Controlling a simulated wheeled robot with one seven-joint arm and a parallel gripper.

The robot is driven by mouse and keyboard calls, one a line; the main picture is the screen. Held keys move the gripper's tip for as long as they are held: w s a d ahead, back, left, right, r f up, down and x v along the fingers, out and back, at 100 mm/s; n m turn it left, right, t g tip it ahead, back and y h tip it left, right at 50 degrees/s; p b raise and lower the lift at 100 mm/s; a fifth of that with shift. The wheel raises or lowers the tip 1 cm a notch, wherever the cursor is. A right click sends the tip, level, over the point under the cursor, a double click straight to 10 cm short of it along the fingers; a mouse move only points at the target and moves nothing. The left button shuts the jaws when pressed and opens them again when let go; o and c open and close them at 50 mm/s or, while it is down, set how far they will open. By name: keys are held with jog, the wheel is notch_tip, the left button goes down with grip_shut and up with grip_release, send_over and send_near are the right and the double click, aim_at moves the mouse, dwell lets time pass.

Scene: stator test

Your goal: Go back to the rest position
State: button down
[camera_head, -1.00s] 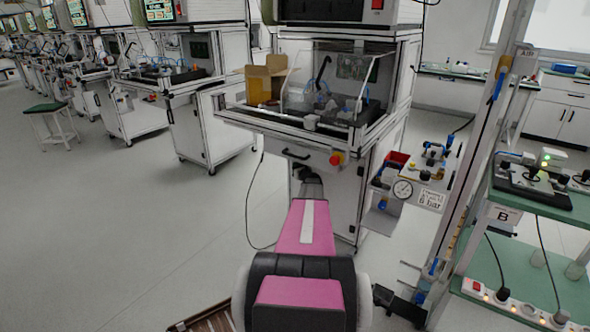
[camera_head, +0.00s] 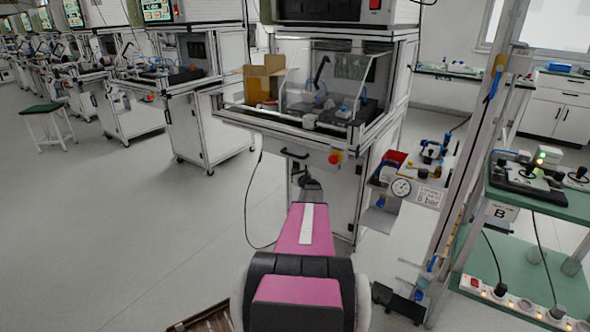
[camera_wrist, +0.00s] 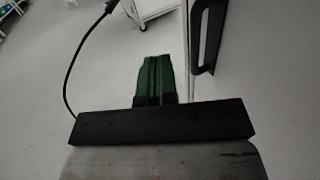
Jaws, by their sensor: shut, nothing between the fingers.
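My gripper's two green fingers (camera_wrist: 153,78) are together in the wrist view, with nothing seen between them. They point over the pale floor, beside a white cabinet face with a black handle (camera_wrist: 208,35). In the head view, my pink and black arm reaches forward from the bottom middle toward the front of the white test station (camera_head: 330,190). The end of the arm shows only as a small dark shape below the station's worktop, and its fingers cannot be made out there.
A transparent guard and an open cardboard box (camera_head: 265,82) are on the worktop. A red emergency button (camera_head: 334,158) is on its front. A pressure gauge (camera_head: 401,188) and a green shelf rack (camera_head: 525,204) stand right. A black cable (camera_head: 250,205) hangs left. Open floor lies left.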

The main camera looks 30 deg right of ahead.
jog(key=s+a, duration=0.4)
jog(key=s, duration=0.2)
jog(key=s+a+r+n+g+y, duration=0.15)
jog(key=a+n+g+y, duration=0.3)
jog(key=a+n, duration=0.95)
jog(key=s+a+n+g+y, duration=0.2)
jog(key=a+n+g+y, duration=0.3)
jog(key=a, duration=1.6)
jog(key=s+a+r+n+g+h, duration=0.1)
jog(key=s+a+n+g+h, duration=0.3)
jog(key=s+a+n, duration=0.3)
jog(key=s+a+r+n+g+h, duration=0.1)
jog(key=s+a+n+g+h, duration=0.3)
jog(key=s+a+n, duration=0.4)
jog(key=s+n, duration=0.2)
jog(key=s, duration=0.2)
jog(key=shift+s+n, duration=0.2)
jog(key=shift+n, duration=0.2)
